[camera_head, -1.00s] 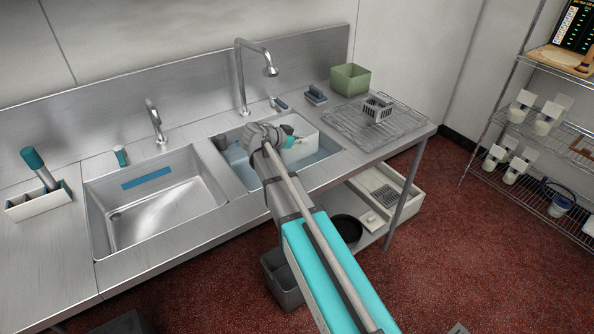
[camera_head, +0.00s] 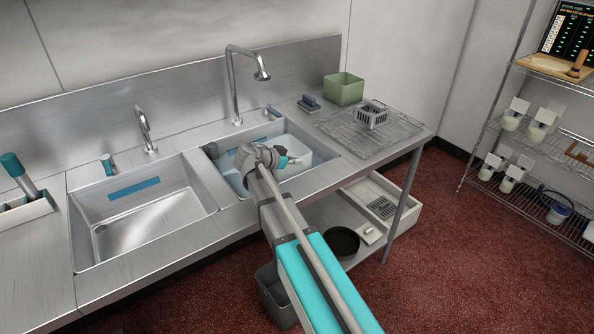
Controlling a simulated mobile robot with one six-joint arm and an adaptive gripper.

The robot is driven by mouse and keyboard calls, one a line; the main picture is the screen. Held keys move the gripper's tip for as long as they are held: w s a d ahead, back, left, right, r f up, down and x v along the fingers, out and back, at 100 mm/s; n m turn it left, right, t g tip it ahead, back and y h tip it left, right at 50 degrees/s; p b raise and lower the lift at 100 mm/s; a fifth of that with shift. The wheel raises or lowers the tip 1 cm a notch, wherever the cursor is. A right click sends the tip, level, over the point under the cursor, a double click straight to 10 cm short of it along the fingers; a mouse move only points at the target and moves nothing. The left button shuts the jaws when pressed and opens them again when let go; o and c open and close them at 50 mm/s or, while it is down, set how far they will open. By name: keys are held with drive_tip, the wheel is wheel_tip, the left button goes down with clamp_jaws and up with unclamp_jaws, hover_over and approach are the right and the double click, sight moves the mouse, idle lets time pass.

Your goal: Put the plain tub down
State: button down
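A white tub (camera_head: 304,159) is in the right sink basin (camera_head: 329,151). My gripper (camera_head: 289,161) is at the tub's near left side. My wrist and arm hide part of the tub and its near edge. The fingers are too small and too covered to tell whether they are shut on the tub's wall. I cannot tell whether the tub rests on the basin floor or is held above it.
A green tub (camera_head: 343,89) and a wire rack (camera_head: 395,132) with a small grey basket (camera_head: 371,116) stand on the counter to the right. A tall faucet (camera_head: 230,85) rises behind the basin. The left basin (camera_head: 150,218) holds no objects.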

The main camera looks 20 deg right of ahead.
sight(295, 168)
drive_tip(key=shift+f, duration=0.15)
drive_tip(key=shift+f+b, duration=1.8)
drive_tip(key=shift+b, duration=0.1)
drive_tip(key=shift+f+b, duration=0.6)
drive_tip(key=c, duration=0.8)
unclamp_jaws()
drive_tip(key=shift+r, duration=0.2)
drive_tip(key=shift+r+p, duration=0.65)
drive_tip(key=shift+p, duration=0.15)
drive_tip(key=p+v, duration=0.3)
drive_tip(key=v, duration=0.4)
drive_tip(key=shift+a, duration=0.2)
